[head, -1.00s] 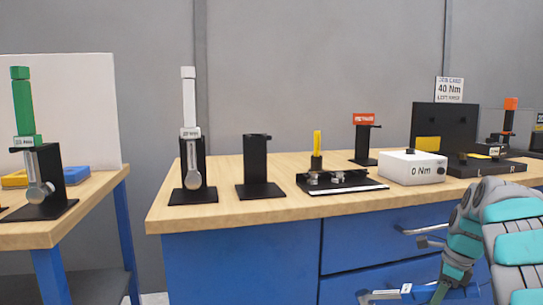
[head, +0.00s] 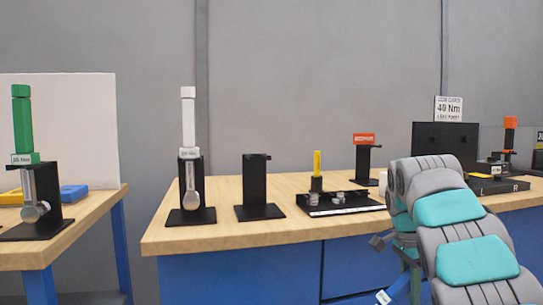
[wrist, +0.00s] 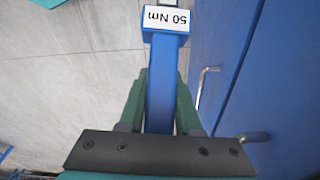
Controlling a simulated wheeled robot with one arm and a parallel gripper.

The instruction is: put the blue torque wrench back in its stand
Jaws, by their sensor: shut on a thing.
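The blue torque wrench (wrist: 162,90) is in my gripper (wrist: 163,98), whose green fingers close on its blue handle from both sides. Its white label reads 50 Nm. In the head view only a small piece of the wrench (head: 383,297) shows at the bottom edge, low in front of the bench. My arm hides most of the gripper there. An empty black stand (head: 255,185) is on the bench, right of the stand with the white wrench (head: 188,120).
A green wrench (head: 22,120) is in a stand on the left table. The wooden bench (head: 300,235) also carries a black tray (head: 345,201) with a yellow-handled tool (head: 317,165). In the wrist view, blue drawer fronts with a handle (wrist: 205,85) are close on the right.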

